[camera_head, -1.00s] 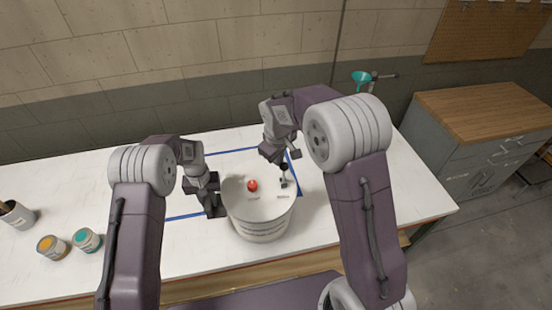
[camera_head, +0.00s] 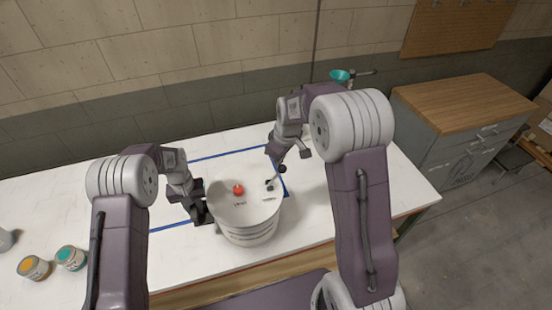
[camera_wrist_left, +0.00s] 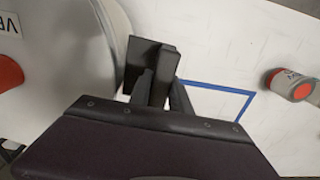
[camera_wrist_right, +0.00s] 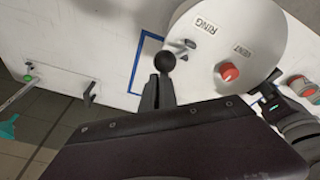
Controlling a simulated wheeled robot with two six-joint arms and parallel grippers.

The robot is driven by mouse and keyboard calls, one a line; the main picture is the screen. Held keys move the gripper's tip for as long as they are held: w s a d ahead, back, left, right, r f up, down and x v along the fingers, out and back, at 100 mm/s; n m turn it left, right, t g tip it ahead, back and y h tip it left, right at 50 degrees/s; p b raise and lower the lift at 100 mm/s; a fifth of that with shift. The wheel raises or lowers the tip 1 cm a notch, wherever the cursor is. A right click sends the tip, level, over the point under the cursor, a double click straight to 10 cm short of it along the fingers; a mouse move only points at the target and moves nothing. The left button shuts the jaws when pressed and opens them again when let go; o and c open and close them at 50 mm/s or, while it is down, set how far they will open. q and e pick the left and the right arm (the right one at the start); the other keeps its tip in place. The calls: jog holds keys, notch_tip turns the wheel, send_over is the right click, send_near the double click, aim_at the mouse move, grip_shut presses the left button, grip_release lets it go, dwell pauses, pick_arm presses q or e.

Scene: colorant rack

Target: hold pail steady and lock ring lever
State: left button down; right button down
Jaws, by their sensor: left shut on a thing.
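The white pail (camera_head: 250,234) stands upright on the table with a red cap (camera_head: 238,190) on its lid. The lid's RING and VENT labels show in the right wrist view (camera_wrist_right: 222,36). My left gripper (camera_head: 203,208) is at the pail's left wall, shut on a dark block (camera_wrist_left: 152,62) there; whether the block is fixed to the pail is unclear. My right gripper (camera_wrist_right: 160,92) is beyond the lid's right rim, with a black ball knob (camera_wrist_right: 164,61) at its fingertips. The fingers look close together; their grip on the knob's stem is hidden. A small dark lever part (camera_head: 270,184) is at the rim.
Blue tape (camera_head: 225,155) outlines an area around the pail. A teal funnel (camera_head: 340,75) is on a holder at the back right. A wood-topped cabinet (camera_head: 460,100) stands right.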

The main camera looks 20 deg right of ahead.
pick_arm(q)
jog(key=shift+a, duration=0.1)
pick_arm(e)
jog(key=shift+s+f, duration=0.1)
jog(key=shift+f, duration=0.05)
dwell(0.3)
jog(key=w+a, duration=0.3)
jog(key=a, duration=0.1)
jog(key=s+d+r, duration=0.2)
jog(key=d+r, duration=0.2)
jog(key=r, duration=0.5)
jog(key=shift+s, duration=0.25)
jog(key=shift+d, duration=0.1)
pick_arm(q)
jog(key=c, duration=1.1)
grip_release()
